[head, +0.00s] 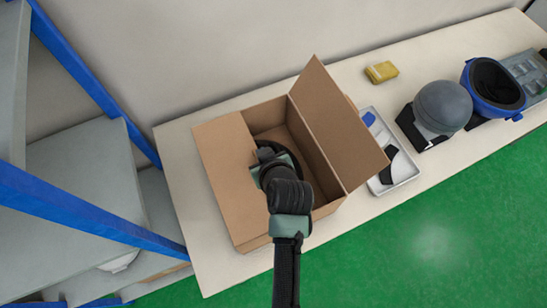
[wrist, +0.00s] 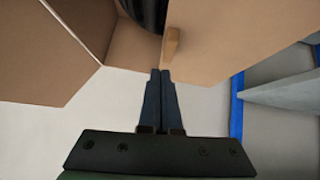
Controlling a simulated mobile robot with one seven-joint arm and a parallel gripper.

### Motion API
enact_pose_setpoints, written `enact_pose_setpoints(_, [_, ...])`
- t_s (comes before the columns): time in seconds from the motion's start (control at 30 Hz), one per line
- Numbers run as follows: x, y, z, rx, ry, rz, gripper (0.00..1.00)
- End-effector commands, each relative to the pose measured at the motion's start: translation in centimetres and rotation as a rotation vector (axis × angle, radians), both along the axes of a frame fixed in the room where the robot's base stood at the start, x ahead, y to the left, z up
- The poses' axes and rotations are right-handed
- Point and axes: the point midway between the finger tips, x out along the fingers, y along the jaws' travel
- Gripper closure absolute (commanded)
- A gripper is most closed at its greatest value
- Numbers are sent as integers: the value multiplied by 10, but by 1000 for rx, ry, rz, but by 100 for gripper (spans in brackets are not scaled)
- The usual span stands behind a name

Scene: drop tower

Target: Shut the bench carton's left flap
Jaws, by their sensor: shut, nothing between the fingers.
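The open-topped brown carton (head: 322,205) stands on the bench. The right flap (head: 340,125) stands up and leans outward to the right. In the wrist view, a broad cardboard panel (wrist: 240,40) fills the upper right, with a small tan piece (wrist: 173,42) at its edge. My gripper (wrist: 160,73) is shut and empty, its fingertips close to the cardboard; contact cannot be told. In the head view my wrist hides the fingertips and part of the opening.
The bench (head: 185,205) is bare left of the carton. A white tray (head: 405,172) with small items sits close on the right, partly behind the raised flap. A yellow block (head: 381,71), a grey rounded object (head: 443,105) and a blue-rimmed container (head: 470,82) are farther right. Blue-framed shelving (head: 95,222) stands left.

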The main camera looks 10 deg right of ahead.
Motion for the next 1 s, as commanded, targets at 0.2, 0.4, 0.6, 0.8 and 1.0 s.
enact_pose_setpoints(0.2, [-7, -2, 30, 0, -2, -2, 100])
enact_pose_setpoints(0.4, [-30, -9, 54, -2, -4, -1, 100])
enact_pose_setpoints(0.6, [-50, -16, 75, 0, -3, -1, 100])
enact_pose_setpoints(0.8, [-60, -19, 86, 0, -1, -1, 100])
enact_pose_setpoints(1.0, [-62, -20, 89, 1, -2, 0, 100])
